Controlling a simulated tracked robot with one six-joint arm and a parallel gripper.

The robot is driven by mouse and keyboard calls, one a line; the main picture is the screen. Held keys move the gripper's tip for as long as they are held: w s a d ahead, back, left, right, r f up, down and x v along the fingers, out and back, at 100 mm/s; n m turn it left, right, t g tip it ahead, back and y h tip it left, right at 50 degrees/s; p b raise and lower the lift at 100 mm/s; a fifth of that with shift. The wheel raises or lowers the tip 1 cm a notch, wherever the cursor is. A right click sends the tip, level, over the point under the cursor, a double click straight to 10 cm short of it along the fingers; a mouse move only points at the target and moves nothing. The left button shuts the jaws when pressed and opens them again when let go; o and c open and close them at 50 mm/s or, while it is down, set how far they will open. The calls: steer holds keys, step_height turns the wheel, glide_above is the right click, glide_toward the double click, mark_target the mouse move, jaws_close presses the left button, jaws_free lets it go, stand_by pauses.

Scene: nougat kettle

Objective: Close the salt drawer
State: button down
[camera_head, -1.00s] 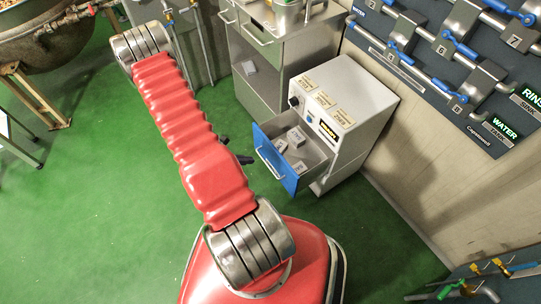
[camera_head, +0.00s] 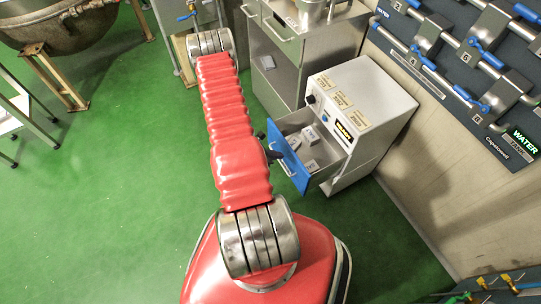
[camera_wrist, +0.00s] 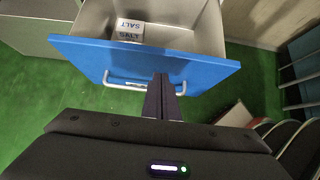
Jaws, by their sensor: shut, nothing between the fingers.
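The salt drawer (camera_head: 288,163) has a blue front and stands pulled out of a white cabinet (camera_head: 366,112), with small white boxes inside. In the wrist view its blue front (camera_wrist: 205,70) spans the upper middle, with a silver bar handle (camera_wrist: 130,86) and a box marked SALT (camera_wrist: 130,31) behind it. My gripper (camera_wrist: 162,78) has its dark fingers together, with nothing between them. The fingertips overlap the blue front near the right part of the handle; I cannot tell whether they touch. In the head view the gripper is mostly hidden behind my red arm, with a dark part by the drawer front.
A grey metal cabinet (camera_head: 275,85) stands behind the white cabinet. A wall panel with blue-handled valves (camera_head: 455,60) is at the right. A large kettle (camera_head: 75,25) on a stand is at the upper left. Green floor (camera_head: 100,200) lies open at the left.

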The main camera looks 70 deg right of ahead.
mark_target(289, 152)
steer(key=shift+s+d, duration=1)
steer(key=shift+d, duration=0.15)
steer(key=shift+d, duration=0.1)
